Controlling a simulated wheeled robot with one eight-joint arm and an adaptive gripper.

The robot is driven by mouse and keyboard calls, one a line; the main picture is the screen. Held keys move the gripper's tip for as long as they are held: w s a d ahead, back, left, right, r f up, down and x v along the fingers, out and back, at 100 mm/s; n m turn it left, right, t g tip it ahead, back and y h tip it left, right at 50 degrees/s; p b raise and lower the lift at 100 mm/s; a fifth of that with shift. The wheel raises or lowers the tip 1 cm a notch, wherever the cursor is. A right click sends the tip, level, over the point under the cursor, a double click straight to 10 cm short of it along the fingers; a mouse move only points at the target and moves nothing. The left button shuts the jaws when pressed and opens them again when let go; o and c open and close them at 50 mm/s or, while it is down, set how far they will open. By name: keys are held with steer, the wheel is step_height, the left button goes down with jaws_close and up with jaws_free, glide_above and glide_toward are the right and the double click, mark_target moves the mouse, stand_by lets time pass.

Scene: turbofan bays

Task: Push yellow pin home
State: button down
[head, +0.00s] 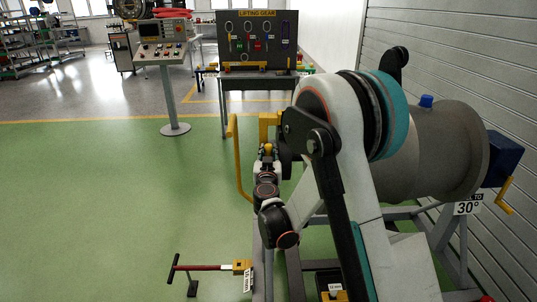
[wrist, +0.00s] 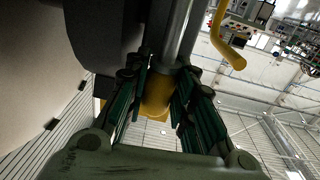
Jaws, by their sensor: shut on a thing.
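In the wrist view, my gripper (wrist: 160,85) has its two fingers closed around a yellow pin (wrist: 157,97), with a grey metal shaft (wrist: 178,35) running on from it toward the top of the picture. How far the pin sits in its hole is hidden by a dark block and the fingers. In the head view, my gripper (head: 267,150) is at the left end of the grey engine barrel (head: 432,150), just below a yellow bracket (head: 268,124). The pin cannot be clearly told apart there.
A bent yellow handle (head: 238,165) stands just left of my gripper, also in the wrist view (wrist: 225,42). A stand frame (head: 445,240) carries the barrel. A red-barred tow handle (head: 205,267) is low at left.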

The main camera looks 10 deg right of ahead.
mark_target(268, 145)
steer(key=shift+f, duration=3.05)
steer(key=c, duration=1.3)
jaws_free()
steer(key=shift+r, duration=0.1)
step_height(268, 145, up, 9)
steer(key=shift+f, duration=0.1)
steer(key=shift+a+r, duration=0.1)
steer(key=shift+r, duration=0.45)
